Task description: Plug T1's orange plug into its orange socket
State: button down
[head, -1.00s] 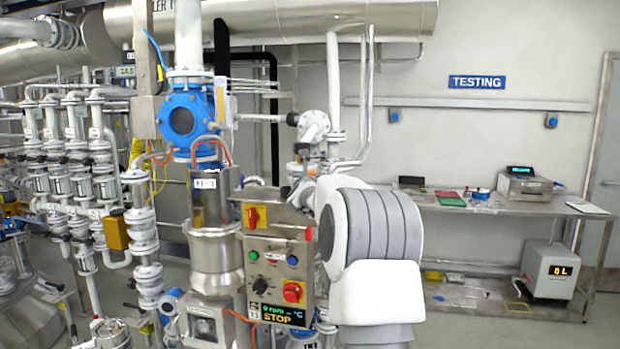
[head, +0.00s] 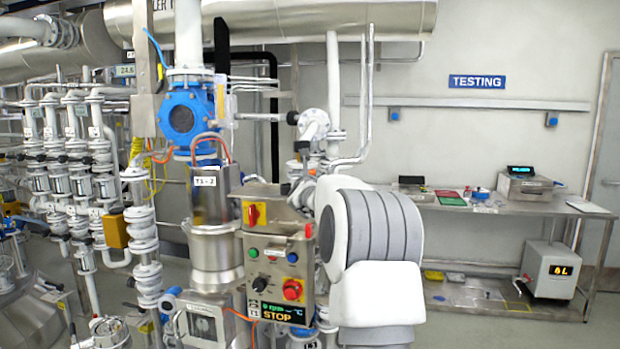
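The T1 control box (head: 277,262) hangs in the middle of the head view, with a red-yellow switch, coloured buttons and a lit display reading STOP. A steel vessel (head: 214,248) stands just left of it, with a label that seems to read T1-2. A thin orange cable (head: 240,315) curves out by the lower left of the box. Another orange cable (head: 163,158) shows beside the blue valve. I cannot make out the orange plug or the orange socket. My white and grey arm fills the area right of the box. My gripper is not visible.
A blue-bodied valve (head: 182,119) and pipes crowd the space above and left of the vessel. A steel bench (head: 470,207) with instruments stands against the wall at right. The floor before the bench looks clear.

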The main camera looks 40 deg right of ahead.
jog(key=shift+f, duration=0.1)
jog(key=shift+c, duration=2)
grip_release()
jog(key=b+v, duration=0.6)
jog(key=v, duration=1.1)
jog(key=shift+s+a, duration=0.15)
